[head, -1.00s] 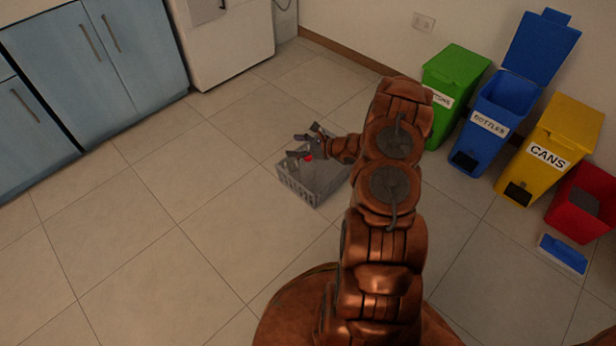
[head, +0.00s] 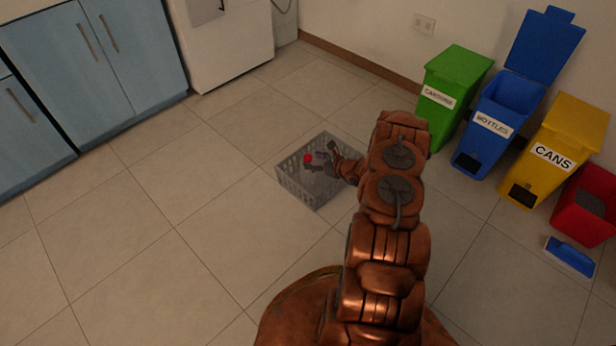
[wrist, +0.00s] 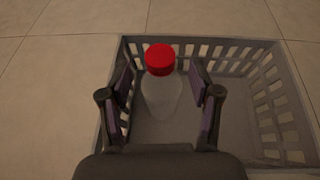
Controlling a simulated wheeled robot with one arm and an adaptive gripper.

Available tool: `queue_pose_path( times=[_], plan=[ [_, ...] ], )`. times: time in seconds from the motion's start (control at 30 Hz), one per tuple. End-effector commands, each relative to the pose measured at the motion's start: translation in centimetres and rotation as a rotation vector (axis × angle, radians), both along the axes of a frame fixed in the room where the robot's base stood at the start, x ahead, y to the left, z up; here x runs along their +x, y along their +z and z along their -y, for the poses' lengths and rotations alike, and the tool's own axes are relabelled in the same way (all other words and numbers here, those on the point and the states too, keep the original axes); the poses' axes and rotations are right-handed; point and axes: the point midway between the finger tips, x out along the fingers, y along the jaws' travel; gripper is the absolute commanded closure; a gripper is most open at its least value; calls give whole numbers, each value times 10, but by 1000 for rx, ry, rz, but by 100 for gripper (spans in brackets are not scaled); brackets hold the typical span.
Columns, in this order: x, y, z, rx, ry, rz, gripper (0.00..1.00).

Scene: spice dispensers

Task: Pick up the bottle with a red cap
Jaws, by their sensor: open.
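The bottle with a red cap (wrist: 160,60) has a pale, translucent body (wrist: 161,97) and stands in a grey slatted basket (wrist: 285,100) on the floor. In the head view the red cap (head: 308,158) shows inside the basket (head: 292,183), and my gripper hides much of the bottle. My gripper (wrist: 160,80) is open, with one finger on each side of the bottle and a gap visible on both sides. In the head view my gripper (head: 320,160) is low at the basket, reaching in from the right.
Green (head: 452,85), blue (head: 488,125), yellow (head: 555,150) and red (head: 588,205) bins stand along the right wall. A blue lid-like piece (head: 570,257) lies on the floor before the red bin. Blue cabinets (head: 90,75) stand at left. The floor left of the basket is clear.

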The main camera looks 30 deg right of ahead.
Motion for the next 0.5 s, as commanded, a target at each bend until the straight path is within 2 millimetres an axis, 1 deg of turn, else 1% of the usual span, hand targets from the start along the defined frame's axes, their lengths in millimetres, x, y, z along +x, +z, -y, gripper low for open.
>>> queue_pose_path(
  times=[0.03,0.3,0.5],
  plan=[
    [4,-5,-1,-1,0,0,37],
    [27,-13,-8,1,1,1,37],
    [34,-14,-11,2,-1,1,37]
  ],
)
